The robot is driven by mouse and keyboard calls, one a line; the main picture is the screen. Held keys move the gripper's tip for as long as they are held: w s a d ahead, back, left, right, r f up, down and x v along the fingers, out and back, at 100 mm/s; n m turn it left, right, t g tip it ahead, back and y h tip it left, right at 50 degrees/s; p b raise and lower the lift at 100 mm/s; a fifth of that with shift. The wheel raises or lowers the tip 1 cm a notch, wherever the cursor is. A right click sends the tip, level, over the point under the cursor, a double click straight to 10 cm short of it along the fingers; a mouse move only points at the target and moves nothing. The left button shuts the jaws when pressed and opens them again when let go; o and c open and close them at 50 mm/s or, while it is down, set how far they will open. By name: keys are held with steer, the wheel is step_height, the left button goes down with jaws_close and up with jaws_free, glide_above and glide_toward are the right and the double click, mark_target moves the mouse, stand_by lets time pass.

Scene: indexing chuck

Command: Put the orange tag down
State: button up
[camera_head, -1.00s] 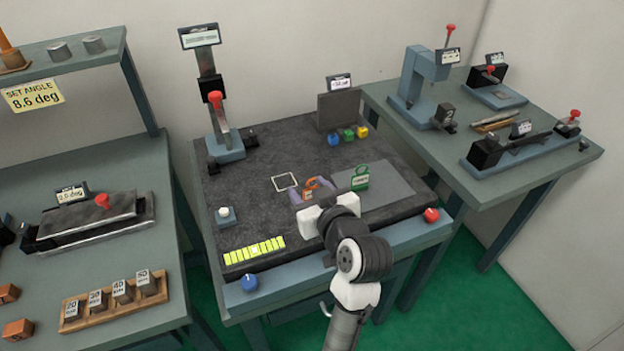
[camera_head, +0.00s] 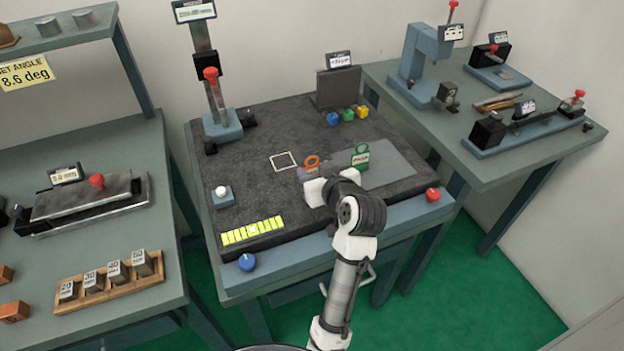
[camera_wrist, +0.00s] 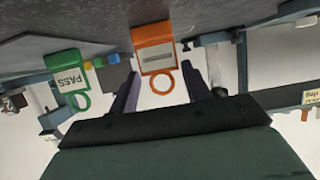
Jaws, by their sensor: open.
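The orange tag (camera_wrist: 154,54) appears upright on the dark slab (camera_head: 255,195), its ring up. The wrist view shows it upside down. My gripper (camera_wrist: 172,68) is open, with one finger to each side of the tag's ring and a visible gap at both. In the head view only the orange ring (camera_head: 312,161) shows clearly; my gripper hides most of the tag's body. The tag is right of a white square outline (camera_head: 284,161).
Blue, green and yellow blocks (camera_head: 348,115) sit at the back by a dark upright block (camera_head: 338,88). A height gauge (camera_head: 221,122) stands at the back left. A white-knobbed block (camera_head: 221,196) and a yellow strip (camera_head: 252,231) are at the left.

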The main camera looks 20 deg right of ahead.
mark_target(312, 168)
steer(key=x, duration=0.3)
steer(key=shift+f+b, duration=0.25)
steer(key=shift+b, duration=0.1)
steer(key=shift+c, duration=0.3)
steer(key=c, duration=0.6)
steer(key=shift+o, duration=0.2)
